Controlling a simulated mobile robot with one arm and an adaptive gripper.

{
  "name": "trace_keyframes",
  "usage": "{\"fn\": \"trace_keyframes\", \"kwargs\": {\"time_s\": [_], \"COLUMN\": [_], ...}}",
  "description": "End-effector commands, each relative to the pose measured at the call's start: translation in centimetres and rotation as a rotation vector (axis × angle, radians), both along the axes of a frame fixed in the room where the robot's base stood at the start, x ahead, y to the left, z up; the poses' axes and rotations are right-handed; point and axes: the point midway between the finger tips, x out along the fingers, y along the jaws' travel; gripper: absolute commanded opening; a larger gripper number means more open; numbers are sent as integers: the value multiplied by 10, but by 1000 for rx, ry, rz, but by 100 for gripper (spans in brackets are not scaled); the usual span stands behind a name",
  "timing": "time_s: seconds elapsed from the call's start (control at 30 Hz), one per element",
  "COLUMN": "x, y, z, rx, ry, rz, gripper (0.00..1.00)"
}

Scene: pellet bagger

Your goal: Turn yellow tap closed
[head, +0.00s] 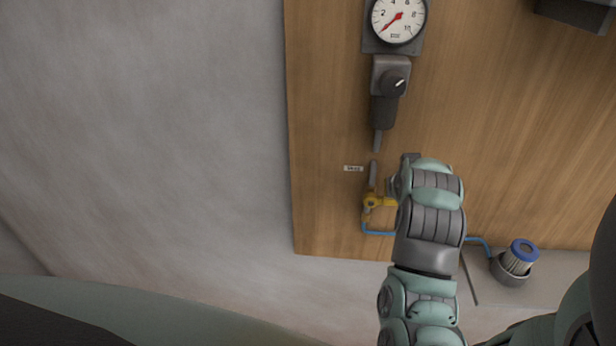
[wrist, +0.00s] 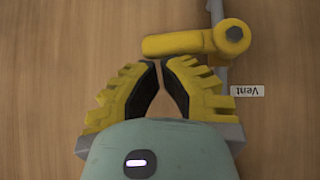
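The yellow tap (head: 372,202) is on a wooden panel, partly covered by my arm in the head view. In the wrist view its yellow handle (wrist: 178,43) lies horizontal, reaching left from a round pivot (wrist: 233,33) at the grey pipe. My gripper (wrist: 162,64) is just below the handle's free left part in that view, its fingertips nearly together and nothing between them. I cannot tell whether the tips touch the handle. In the head view my gripper (head: 398,183) is right of the tap, its fingers mostly hidden.
A white "Vent" label (wrist: 247,90) is beside the right finger in the wrist view. Above the tap in the head view are a pressure gauge (head: 398,18) and a grey knob box (head: 391,76). A blue hose (head: 378,233) runs below, towards a blue-topped filter cup (head: 510,268).

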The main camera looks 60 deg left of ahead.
Motion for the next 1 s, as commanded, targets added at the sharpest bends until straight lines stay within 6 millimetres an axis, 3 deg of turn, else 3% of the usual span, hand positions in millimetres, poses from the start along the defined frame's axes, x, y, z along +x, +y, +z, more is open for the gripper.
{"fn": "trace_keyframes", "kwargs": {"time_s": [1.0], "x": [-13], "y": [11], "z": [-4], "rx": [-2], "ry": [2], "rz": [8], "gripper": [0]}}
